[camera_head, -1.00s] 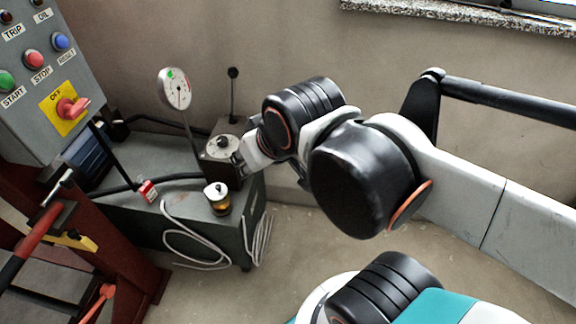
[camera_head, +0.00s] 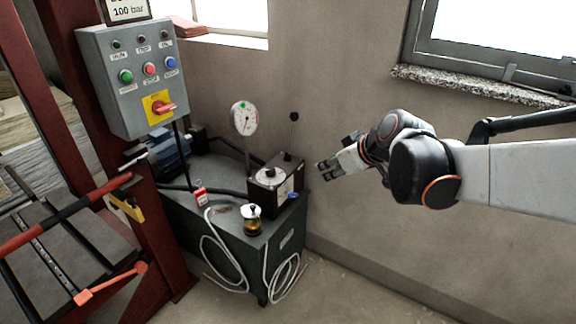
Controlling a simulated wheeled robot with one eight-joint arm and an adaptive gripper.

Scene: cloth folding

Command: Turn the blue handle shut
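A small blue part (camera_head: 292,195), which looks like the blue handle, shows low at the right side of the dark valve block (camera_head: 262,197). The block stands on the grey power unit's top. My gripper (camera_head: 322,170) is in the air to the right of the block and above the blue part, apart from both in the picture. Its fingers point left and look empty. They are too small to tell how far apart they are.
A pressure gauge (camera_head: 244,118) and a black-knobbed lever (camera_head: 294,117) rise by the block. An amber-bowled fitting (camera_head: 252,220) and a red tag (camera_head: 201,196) sit in front. A control box (camera_head: 130,75) and red press frame (camera_head: 150,230) stand left. Right of the unit is open floor.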

